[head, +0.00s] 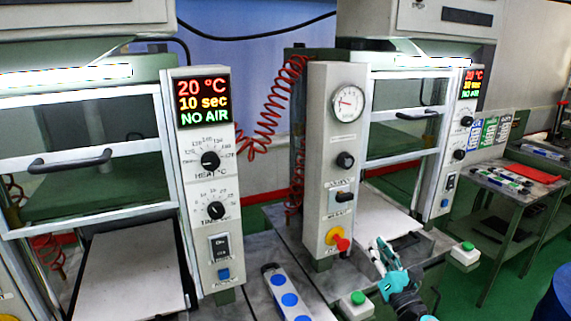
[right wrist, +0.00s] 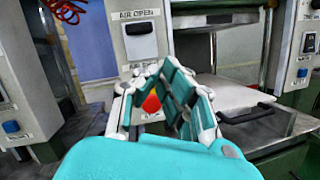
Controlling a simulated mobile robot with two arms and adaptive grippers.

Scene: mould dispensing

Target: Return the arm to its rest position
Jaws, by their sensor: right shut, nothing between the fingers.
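My right gripper (head: 382,252) is teal and white and shows at the lower right of the head view, in front of the middle control column. In the right wrist view the same gripper (right wrist: 160,72) has its fingers drawn together and holds nothing. A red knob on a yellow base (head: 338,240) sits low on the column, left of the gripper. In the right wrist view the red and yellow knob (right wrist: 152,103) is partly hidden behind the fingers; I cannot tell from it whether they touch. My left gripper is not in view.
The middle column (head: 330,150) carries a gauge. The left machine (head: 203,180) and right machine (head: 458,150) both read "NO AIR". Green buttons (head: 358,298) and (head: 467,246) on small boxes flank the gripper. A side table (head: 520,185) stands at the right, with green floor between.

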